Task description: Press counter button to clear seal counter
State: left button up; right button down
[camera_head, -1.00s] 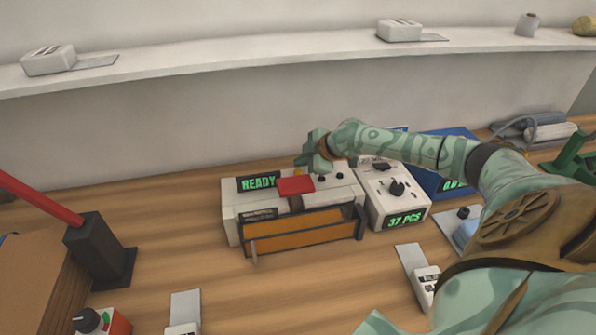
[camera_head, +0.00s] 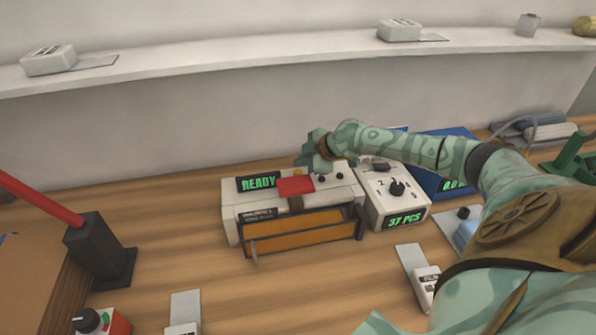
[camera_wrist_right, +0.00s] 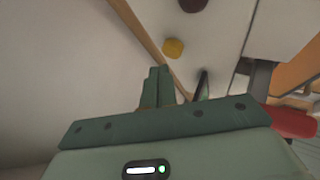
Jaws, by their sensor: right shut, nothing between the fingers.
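The white sealer (camera_head: 232,220) stands on the bench with a green READY display (camera_head: 258,183), a red-topped handle (camera_head: 296,186) and an orange front panel. A small yellow button (camera_head: 298,171) is on its top, near the back; it also shows in the right wrist view (camera_wrist_right: 174,48). My right gripper (camera_head: 308,158) is above the back of the sealer, close to the button. Its fingers (camera_wrist_right: 155,87) are together and empty, and they look apart from the button in the wrist view. My left gripper is not in view.
A white box with a knob and a 37 PCS display (camera_head: 404,220) stands right of the sealer. A blue device (camera_head: 455,158) is behind my right arm. A black stand with a red lever (camera_head: 98,250) is at left. A shelf (camera_head: 220,68) runs along the wall.

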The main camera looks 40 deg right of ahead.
aim_at(301, 173)
jog(key=shift+f, duration=0.1)
dwell(0.3)
jog(key=shift+f, duration=0.35)
jog(key=shift+f+b, duration=0.75)
jog(key=shift+f, duration=0.2)
dwell(0.8)
jog(key=shift+a, duration=0.1)
jog(key=shift+r+p, duration=1.05)
jog(key=shift+r, duration=0.3)
notch_tip(301, 173, up, 5)
jog(key=p, duration=0.4)
jog(key=shift+r, duration=0.1)
